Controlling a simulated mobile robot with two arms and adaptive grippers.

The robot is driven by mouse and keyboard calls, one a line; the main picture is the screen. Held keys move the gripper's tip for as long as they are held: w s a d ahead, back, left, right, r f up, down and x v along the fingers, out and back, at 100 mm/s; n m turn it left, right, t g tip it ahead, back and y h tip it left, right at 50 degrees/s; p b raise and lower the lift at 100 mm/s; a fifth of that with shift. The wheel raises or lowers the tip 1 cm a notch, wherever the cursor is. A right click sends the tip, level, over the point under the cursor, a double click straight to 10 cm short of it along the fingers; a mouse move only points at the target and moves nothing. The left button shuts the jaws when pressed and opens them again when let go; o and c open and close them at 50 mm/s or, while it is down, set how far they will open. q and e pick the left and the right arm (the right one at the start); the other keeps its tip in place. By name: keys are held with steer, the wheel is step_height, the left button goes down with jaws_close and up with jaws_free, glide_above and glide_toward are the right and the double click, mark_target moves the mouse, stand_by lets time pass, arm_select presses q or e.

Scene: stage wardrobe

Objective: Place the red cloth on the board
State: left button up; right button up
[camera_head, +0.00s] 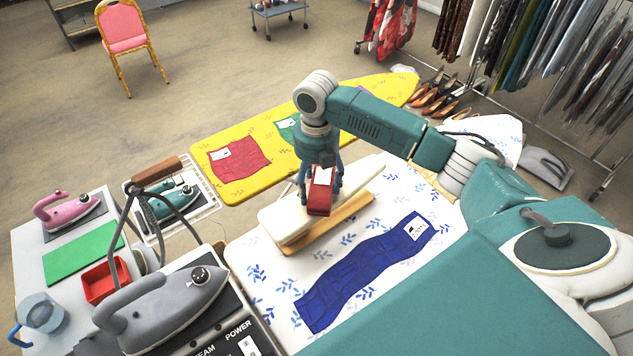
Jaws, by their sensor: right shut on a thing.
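My right gripper (321,186) is shut on a small red cloth (319,201) with a white patch on top, which looks folded or bunched. It holds the cloth over the small padded board (282,215) with a wooden base. I cannot tell whether the cloth touches this board. Another red cloth (238,163) with a white label lies flat on the yellow ironing board (203,147) behind. A green cloth (287,131) lies there too, partly hidden by my arm. My left gripper is not in view.
A long blue cloth (365,268) lies on the white leaf-patterned board (262,262) in front. A grey iron (165,305) stands at the front left. A red tray (103,283), a green mat (82,252) and a pink iron (68,212) are on the left table. Shoes (437,96) lie behind.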

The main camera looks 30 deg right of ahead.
mark_target(317, 184)
steer(key=o, duration=1.2)
steer(key=shift+f, duration=0.15)
steer(key=shift+c, duration=0.2)
step_height(317, 184, up, 12)
steer(key=b, duration=0.3)
steer(key=shift+r, duration=0.25)
